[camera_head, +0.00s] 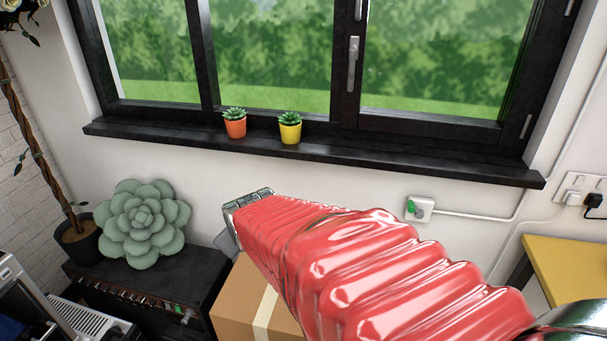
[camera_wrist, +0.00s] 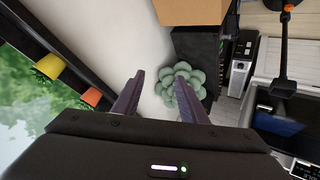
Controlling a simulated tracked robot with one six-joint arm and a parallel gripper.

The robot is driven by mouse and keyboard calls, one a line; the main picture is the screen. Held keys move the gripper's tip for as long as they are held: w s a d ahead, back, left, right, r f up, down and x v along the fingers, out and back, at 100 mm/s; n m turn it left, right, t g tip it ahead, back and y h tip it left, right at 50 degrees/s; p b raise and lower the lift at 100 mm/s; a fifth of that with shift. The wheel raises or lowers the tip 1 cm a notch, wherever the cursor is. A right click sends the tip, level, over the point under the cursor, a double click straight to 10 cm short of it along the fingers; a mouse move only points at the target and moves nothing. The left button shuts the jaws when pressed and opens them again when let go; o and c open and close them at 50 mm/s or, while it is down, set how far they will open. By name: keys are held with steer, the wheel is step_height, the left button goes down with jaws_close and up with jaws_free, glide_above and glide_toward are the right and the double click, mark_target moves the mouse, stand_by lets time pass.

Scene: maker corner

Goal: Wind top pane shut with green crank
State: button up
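A small green crank (camera_head: 411,206) sits on a white box (camera_head: 424,209) on the wall below the window, right of centre in the head view. The black-framed window (camera_head: 346,95) shows only its lower part, so I cannot tell which pane is the top one or how it stands. My arm in its red sleeve crosses the lower middle of the head view, its end left of the crank and apart from it. In the wrist view my gripper (camera_wrist: 160,78) has its two fingers apart with nothing between them. The crank is not in the wrist view.
Orange (camera_head: 235,125) and yellow (camera_head: 290,130) plant pots stand on the dark sill (camera_head: 420,160). A large succulent (camera_head: 143,222) sits on a black unit. A cardboard box (camera_head: 240,305) stands below my arm. A yellow table (camera_head: 570,265) is at right. Cables run along the wall.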

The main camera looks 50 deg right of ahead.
steer(key=s+a+r+g+y, duration=0.1)
steer(key=s+a+y, duration=0.1)
steer(key=s+a, duration=0.4)
steer(key=s+a+r+m+g+y, duration=0.1)
steer(key=s+a, duration=0.5)
steer(key=a, duration=0.7)
steer(key=shift+s+r+g+y, duration=0.3)
steer(key=shift+r+y, duration=0.15)
steer(key=shift+y, duration=0.15)
steer(key=shift+c, duration=1)
